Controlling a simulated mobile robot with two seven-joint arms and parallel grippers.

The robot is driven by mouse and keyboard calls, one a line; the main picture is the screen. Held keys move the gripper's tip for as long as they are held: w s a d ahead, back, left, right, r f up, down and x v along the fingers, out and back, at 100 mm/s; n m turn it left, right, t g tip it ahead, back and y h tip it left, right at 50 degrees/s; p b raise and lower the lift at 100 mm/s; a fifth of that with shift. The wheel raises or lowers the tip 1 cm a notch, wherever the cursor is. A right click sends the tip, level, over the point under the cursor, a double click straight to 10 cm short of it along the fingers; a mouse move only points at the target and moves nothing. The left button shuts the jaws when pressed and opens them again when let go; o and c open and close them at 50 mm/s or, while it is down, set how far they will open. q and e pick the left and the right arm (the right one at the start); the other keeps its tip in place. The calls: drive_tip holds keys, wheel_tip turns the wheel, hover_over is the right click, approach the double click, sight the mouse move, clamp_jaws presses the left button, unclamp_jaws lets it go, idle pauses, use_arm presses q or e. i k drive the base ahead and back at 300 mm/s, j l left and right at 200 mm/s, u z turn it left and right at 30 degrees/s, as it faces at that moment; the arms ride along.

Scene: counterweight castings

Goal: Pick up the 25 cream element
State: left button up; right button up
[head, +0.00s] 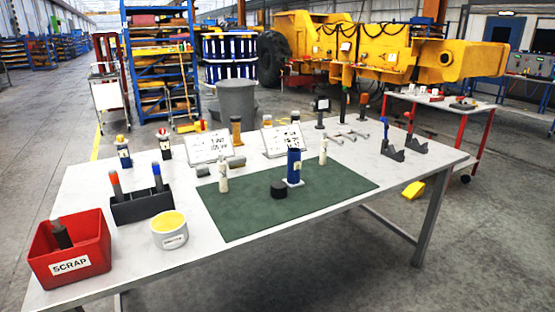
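One cream element (223,184) is near the mat's left edge. The other cream element (323,158) is near its back, right of a blue cylinder (293,160) on a pale base. No number 25 is readable on either, so I cannot tell which one carries it. A short black puck (278,189) sits on the mat between them, in front of the blue cylinder. Neither of my grippers shows in the head view.
A red scrap bin (90,262), black holder (143,207) and yellow-topped tub (172,239) stand left on the white table (135,260). Two sign boards (208,147) (283,139) stand behind the mat. A black stand (392,151) is at right. The mat's front is clear.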

sight(222, 169)
drive_tip(key=i+l+u, duration=0.1)
drive_tip(key=l, duration=0.25)
drive_tip(key=i+l+u, duration=0.15)
drive_tip(key=l, duration=0.15)
drive_tip(key=i+l+u, duration=0.1)
drive_tip(key=l, duration=0.3)
drive_tip(key=i+l+u, duration=0.15)
drive_tip(key=l, duration=0.2)
drive_tip(key=k, duration=0.05)
